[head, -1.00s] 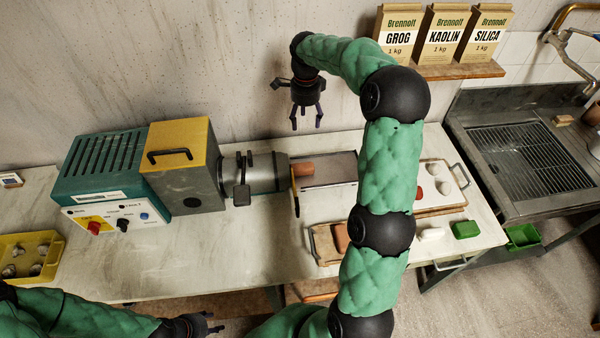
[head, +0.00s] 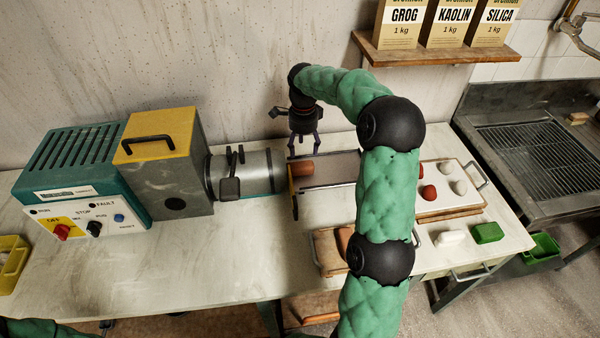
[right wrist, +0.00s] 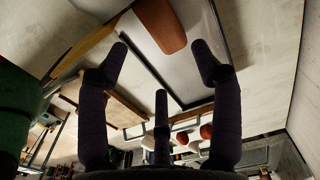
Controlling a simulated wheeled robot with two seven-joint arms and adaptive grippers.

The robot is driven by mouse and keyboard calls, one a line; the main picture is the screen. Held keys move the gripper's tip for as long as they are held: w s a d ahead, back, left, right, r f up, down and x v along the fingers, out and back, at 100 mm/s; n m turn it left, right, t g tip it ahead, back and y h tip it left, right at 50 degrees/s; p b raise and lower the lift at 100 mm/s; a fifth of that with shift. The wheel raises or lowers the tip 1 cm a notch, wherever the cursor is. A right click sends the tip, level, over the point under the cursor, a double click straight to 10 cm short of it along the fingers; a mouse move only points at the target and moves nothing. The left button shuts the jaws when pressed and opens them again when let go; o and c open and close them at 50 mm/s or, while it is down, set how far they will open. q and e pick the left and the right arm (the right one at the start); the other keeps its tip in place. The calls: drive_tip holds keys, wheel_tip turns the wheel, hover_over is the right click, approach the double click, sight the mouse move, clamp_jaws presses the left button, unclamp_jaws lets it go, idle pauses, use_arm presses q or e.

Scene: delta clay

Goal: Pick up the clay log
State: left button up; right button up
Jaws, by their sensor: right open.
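The clay log (head: 301,169) is a short reddish-brown cylinder at the mouth of the grey extruder barrel (head: 255,172), over the left end of a flat tray (head: 333,172). My right gripper (head: 305,151) is open and empty, fingers pointing down, just above and behind the log in the head view. In the right wrist view the log (right wrist: 158,22) shows beyond the spread fingers, toward the top, apart from them. My left gripper is out of view.
The extruder's yellow-topped box (head: 160,135) stands to the left. A wooden board (head: 325,250) with a brown block lies in front. A tray (head: 450,207) with red and white lumps, a white block (head: 450,238) and a green block (head: 487,232) are at right.

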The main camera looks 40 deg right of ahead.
sight(304, 166)
wheel_tip(304, 166, down, 5)
drive_tip(key=shift+f+b, duration=0.1)
drive_tip(key=shift+b, duration=0.7)
wheel_tip(304, 166, down, 5)
drive_tip(key=b, duration=0.2)
drive_tip(key=shift+s+b, duration=0.15)
drive_tip(key=shift+b, duration=0.2)
drive_tip(key=c, duration=1.1)
